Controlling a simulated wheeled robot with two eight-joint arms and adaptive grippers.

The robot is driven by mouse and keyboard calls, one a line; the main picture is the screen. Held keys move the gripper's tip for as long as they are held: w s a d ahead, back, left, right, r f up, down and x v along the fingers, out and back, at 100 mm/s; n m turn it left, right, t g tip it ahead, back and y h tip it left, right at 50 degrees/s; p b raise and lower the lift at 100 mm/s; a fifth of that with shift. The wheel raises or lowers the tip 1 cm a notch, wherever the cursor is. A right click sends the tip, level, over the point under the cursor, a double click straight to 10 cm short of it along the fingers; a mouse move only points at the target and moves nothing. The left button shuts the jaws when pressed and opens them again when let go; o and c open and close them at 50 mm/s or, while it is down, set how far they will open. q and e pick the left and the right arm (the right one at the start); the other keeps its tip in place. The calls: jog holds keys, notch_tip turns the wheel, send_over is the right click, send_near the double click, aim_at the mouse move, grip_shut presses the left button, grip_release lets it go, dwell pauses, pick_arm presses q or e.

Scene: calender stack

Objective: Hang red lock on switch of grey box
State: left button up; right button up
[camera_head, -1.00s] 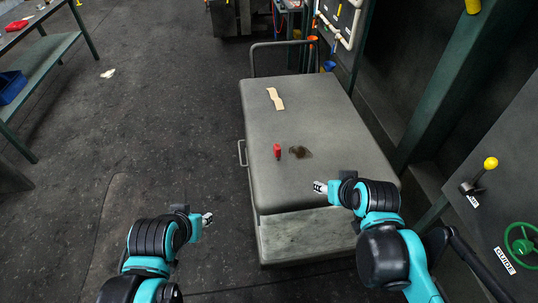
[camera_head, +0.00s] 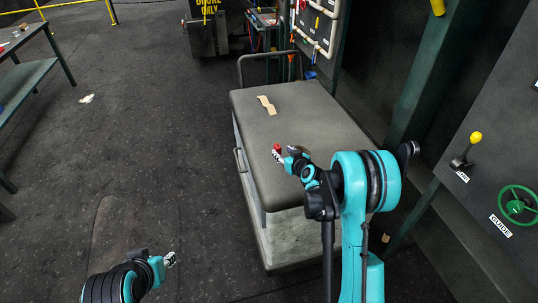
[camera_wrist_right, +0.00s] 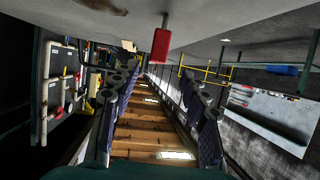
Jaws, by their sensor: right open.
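The red lock (camera_head: 277,148) stands on the grey cart top, near its left edge. My right gripper (camera_head: 279,157) is open right beside it. In the right wrist view the lock (camera_wrist_right: 160,45) shows just beyond and between the two open fingertips (camera_wrist_right: 157,92); I see no grip on it. My left gripper (camera_head: 170,259) is at the lower left, over the floor and away from the cart; its jaw state is unclear. A grey panel with a yellow-knobbed lever (camera_head: 467,150) stands at the right. I cannot tell which thing is the grey box with the switch.
The grey cart (camera_head: 255,105) also carries a beige piece (camera_head: 266,105) and a dark brown item (camera_head: 295,150) close to my right gripper. A green handwheel (camera_head: 517,204) is on the right panel. Pipes (camera_head: 318,40) run on the wall behind.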

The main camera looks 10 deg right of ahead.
aim_at(279, 149)
jog(key=b+x, duration=0.1)
jog(key=x, duration=0.1)
jog(key=b+x, duration=0.1)
jog(key=x, duration=0.2)
jog(key=b+x, duration=0.1)
jog(key=x, duration=0.2)
jog(key=shift+s+d+f, duration=0.1)
jog(key=shift+d+f, duration=0.15)
jog(key=shift+f, duration=0.05)
jog(key=shift+r, duration=0.1)
grip_shut()
